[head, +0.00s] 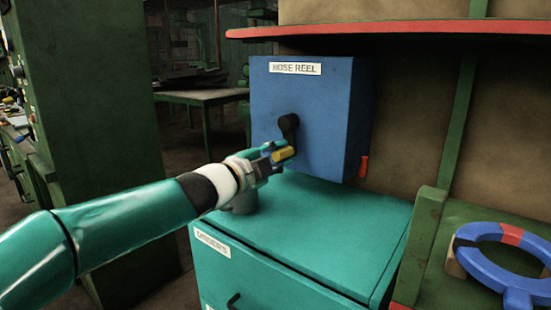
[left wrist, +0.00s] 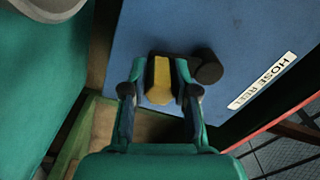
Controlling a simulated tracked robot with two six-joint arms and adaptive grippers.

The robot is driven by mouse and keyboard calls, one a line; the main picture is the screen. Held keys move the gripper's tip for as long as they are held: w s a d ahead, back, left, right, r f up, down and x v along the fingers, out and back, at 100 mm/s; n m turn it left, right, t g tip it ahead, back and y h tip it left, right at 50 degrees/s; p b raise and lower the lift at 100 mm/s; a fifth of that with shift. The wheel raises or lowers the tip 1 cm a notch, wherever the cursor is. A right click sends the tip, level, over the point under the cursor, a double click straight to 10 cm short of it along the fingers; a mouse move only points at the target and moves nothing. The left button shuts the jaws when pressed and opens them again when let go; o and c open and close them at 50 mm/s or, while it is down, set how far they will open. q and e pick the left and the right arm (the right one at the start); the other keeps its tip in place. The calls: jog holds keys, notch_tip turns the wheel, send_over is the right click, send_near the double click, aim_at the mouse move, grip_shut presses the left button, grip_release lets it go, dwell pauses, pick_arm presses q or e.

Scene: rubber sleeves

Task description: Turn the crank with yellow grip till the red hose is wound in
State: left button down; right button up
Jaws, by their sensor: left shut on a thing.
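The blue box labelled HOSE REEL (head: 300,130) is fixed above the teal cabinet. Its black crank (head: 288,124) sits on the front face, with the arm pointing down to the yellow grip (head: 284,155). My left gripper (head: 280,153) is shut on the yellow grip. In the left wrist view the yellow grip (left wrist: 160,78) lies between the two fingers of my left gripper (left wrist: 160,92), and the black crank hub (left wrist: 207,68) is to its right. A short red hose end (head: 364,166) shows at the box's lower right side. My right gripper is not in view.
The teal cabinet (head: 320,225) with a labelled drawer stands below the box. A blue ring with a red section (head: 480,245) is at the right on a green frame. A red-edged shelf (head: 400,30) overhangs the box. A green machine (head: 90,120) stands at the left.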

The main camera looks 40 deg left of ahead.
pick_arm(q)
jog(key=shift+a+f+m, duration=0.3)
jog(key=shift+a+m, duration=0.2)
jog(key=shift+m, duration=0.5)
jog(key=c, duration=1)
grip_release()
jog(key=shift+o, duration=0.6)
jog(key=shift+r, duration=0.15)
jog(key=shift+s+a, duration=0.1)
jog(key=shift+s, duration=0.05)
jog(key=s, duration=1.1)
jog(key=shift+s+d, duration=0.35)
